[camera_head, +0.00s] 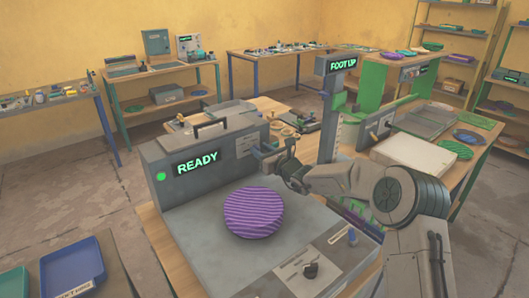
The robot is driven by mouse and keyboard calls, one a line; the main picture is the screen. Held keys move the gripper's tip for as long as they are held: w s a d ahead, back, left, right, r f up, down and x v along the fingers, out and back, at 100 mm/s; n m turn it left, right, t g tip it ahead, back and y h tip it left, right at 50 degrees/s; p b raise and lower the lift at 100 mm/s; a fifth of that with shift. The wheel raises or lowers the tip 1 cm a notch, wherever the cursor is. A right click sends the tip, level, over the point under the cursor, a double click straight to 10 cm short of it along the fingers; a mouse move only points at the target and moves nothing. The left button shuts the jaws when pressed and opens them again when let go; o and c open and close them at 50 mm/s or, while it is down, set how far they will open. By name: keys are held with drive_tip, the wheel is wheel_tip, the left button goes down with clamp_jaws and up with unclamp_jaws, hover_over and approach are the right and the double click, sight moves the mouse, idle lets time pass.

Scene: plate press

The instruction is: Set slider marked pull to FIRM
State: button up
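No lettering reading "pull" or "FIRM" is legible, so I cannot tell for certain which control is the slider. A pale label plate (245,145) is on the right part of the grey machine's upright face, with a small blue piece (256,152) beside it. My gripper (268,157) is close to that blue piece, at the right end of the face. Its fingers are small and dark here, and I cannot tell whether they touch the piece or are open. Another small blue knob (352,236) stands on the machine's front right panel.
The grey machine (160,190) shows READY and a green light. A purple striped round pad (253,213) lies on its bed. Blue tray (72,273) is lower left.

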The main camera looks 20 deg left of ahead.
drive_tip(key=shift+s, duration=0.1)
drive_tip(key=b+v, duration=0.2)
drive_tip(key=v, duration=1.2)
drive_tip(key=shift+b, duration=0.35)
